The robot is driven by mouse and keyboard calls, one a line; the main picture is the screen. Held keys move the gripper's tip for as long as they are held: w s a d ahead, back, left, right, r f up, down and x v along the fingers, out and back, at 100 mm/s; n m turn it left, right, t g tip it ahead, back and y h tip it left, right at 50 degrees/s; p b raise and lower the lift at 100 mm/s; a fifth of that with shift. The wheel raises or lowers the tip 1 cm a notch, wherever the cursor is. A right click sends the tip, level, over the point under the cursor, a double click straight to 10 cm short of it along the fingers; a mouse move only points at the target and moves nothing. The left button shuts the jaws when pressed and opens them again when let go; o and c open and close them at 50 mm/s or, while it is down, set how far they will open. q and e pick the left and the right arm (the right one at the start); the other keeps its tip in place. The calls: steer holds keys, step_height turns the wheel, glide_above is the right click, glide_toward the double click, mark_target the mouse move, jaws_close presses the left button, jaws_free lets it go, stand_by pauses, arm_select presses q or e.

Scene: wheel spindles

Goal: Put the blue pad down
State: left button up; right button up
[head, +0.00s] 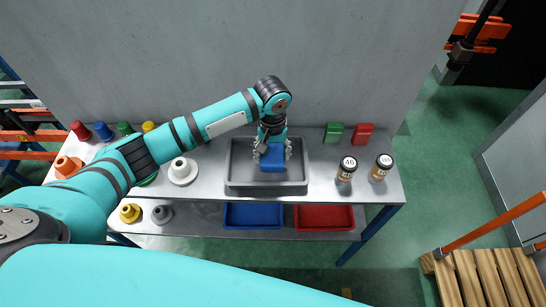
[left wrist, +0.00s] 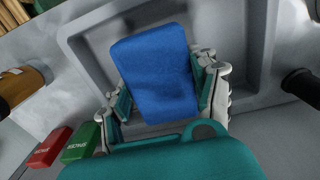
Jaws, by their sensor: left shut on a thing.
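The blue pad (head: 272,157) is held in my left gripper (head: 272,150), above or in the grey tray on the table's upper surface. In the left wrist view the blue pad (left wrist: 157,72) fills the space between the two fingers of my left gripper (left wrist: 165,92). The grey tray (head: 235,180) surrounds the pad in the head view, and its walls show in the left wrist view (left wrist: 250,50). I cannot tell whether the pad touches the tray floor. My right gripper is in neither view.
Two labelled jars (head: 346,169) stand right of the tray. A green block (head: 333,133) and a red block (head: 362,134) sit behind them. A white spindle (head: 183,171) stands to the left. A blue bin (head: 253,216) and a red bin (head: 324,218) are on the lower shelf.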

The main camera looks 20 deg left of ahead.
mark_target(273, 151)
arm_select(q)
step_height(273, 151, down, 3)
steer(key=shift+w+r, duration=0.15)
steer(key=shift+f+p, duration=0.3)
steer(key=shift+f, duration=0.35)
steer(key=o, duration=0.6)
steer(key=shift+f, duration=0.1)
steer(key=shift+c, duration=0.2)
steer(key=o, duration=0.5)
steer(key=shift+c, duration=0.2)
step_height(273, 151, up, 11)
steer(key=shift+f+b, duration=0.15)
steer(key=shift+b, duration=0.55)
steer(key=shift+r, duration=0.8)
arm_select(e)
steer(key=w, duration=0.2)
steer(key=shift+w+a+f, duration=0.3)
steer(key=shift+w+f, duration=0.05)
